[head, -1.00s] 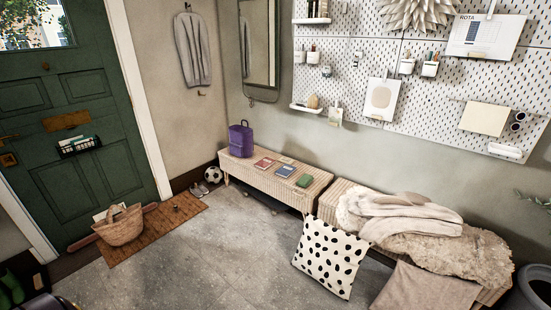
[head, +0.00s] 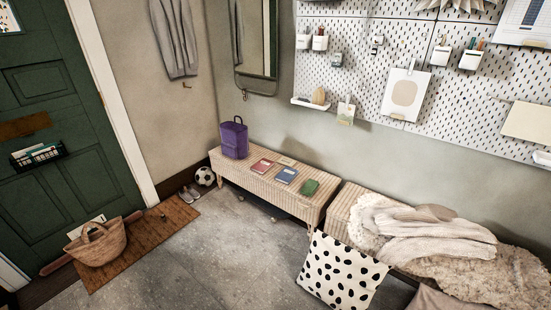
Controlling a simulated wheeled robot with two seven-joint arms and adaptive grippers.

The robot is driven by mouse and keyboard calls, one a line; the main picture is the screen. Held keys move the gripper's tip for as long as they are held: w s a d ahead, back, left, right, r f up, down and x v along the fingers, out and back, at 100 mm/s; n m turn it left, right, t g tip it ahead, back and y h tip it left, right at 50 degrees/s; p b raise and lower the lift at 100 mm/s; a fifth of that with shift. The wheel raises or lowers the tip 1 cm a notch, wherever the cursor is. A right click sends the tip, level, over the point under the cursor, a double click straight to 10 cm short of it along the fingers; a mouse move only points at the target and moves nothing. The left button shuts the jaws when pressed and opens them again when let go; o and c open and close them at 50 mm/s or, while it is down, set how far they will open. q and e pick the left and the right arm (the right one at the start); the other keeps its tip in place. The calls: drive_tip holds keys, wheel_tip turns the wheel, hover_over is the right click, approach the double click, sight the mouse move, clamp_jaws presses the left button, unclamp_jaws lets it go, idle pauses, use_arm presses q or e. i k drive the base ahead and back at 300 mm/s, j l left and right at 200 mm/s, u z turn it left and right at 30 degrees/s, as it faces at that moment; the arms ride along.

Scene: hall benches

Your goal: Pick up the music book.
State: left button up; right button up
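Several small flat items lie on the left woven bench (head: 236,170). They include a red book (head: 261,166), a blue book (head: 286,175) and a small green item (head: 310,187). A thin tan item (head: 286,160) lies flat behind the blue book, close to the wall. The covers are too small to read, so I cannot tell which one is the music book. They lie apart in a loose row, with bare bench around them. Neither of my grippers is in view.
A purple bag (head: 235,138) stands at the bench's left end, by a football (head: 204,176) and shoes. A spotted cushion (head: 341,270) leans on the right bench, which holds blankets (head: 440,235). A basket (head: 97,243) sits by the door. The floor before the left bench is clear.

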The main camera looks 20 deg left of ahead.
sight(261, 167)
drive_tip(key=i+j+u, duration=0.15)
drive_tip(key=i+j, duration=0.2)
drive_tip(key=i, duration=0.15)
drive_tip(key=i+j+u, duration=0.15)
drive_tip(key=i, duration=0.4)
drive_tip(key=j, duration=0.1)
